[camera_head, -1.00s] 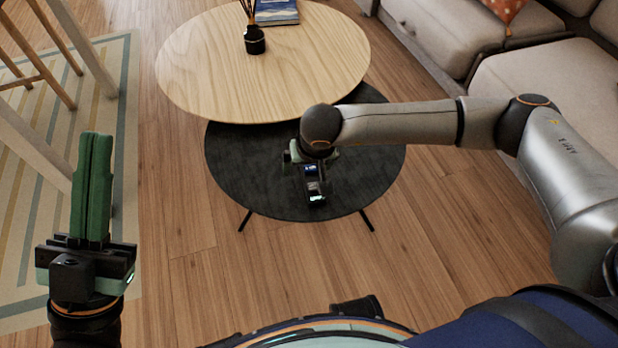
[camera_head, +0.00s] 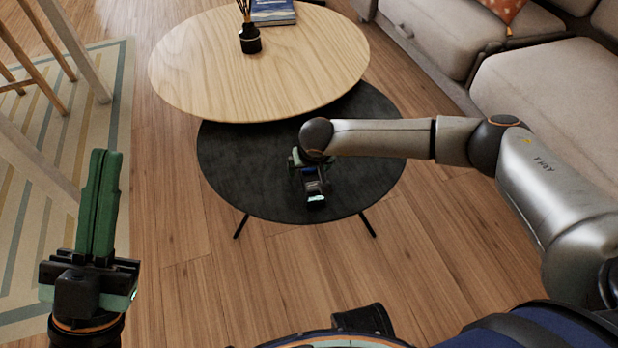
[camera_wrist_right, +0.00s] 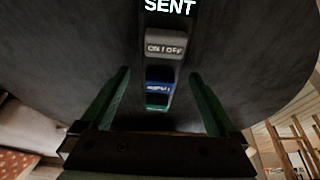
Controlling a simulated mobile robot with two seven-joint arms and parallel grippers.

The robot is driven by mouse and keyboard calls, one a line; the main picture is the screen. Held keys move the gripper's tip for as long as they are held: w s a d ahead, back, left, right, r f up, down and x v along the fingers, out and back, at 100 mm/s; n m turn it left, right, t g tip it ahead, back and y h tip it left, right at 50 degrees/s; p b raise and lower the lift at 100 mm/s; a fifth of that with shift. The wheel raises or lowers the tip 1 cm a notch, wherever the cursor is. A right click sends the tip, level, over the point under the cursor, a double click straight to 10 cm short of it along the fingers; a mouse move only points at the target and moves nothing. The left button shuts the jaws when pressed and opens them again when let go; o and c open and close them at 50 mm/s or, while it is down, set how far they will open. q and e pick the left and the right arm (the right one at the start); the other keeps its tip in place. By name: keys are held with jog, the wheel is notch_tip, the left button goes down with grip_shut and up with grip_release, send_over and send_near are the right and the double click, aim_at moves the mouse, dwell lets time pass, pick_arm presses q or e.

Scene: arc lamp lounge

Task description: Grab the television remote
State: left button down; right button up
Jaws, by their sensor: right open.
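The television remote (camera_wrist_right: 160,72) is dark, with a grey ON/OFF button and a blue button. It lies on the dark round low table (camera_head: 240,170), running away from me between the fingers of my right gripper (camera_wrist_right: 158,95). The fingers are open, one on either side of it, with a gap to each. In the head view, my right gripper (camera_head: 312,185) is over the table and hides most of the remote; whether the fingers touch the tabletop cannot be told. My left gripper (camera_head: 101,200) is shut and empty, pointing up at the left, away from the table.
A higher light wood round table (camera_head: 210,70) overlaps the dark table's back, carrying a dark reed diffuser (camera_head: 250,40) and a blue book (camera_head: 273,12). A beige sofa (camera_head: 560,90) stands at the right. A striped rug (camera_head: 30,240) and wooden chair legs are at left.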

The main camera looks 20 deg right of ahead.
jog(key=shift+w+f, duration=0.15)
jog(key=shift+f, duration=0.05)
grip_shut()
dwell(0.7)
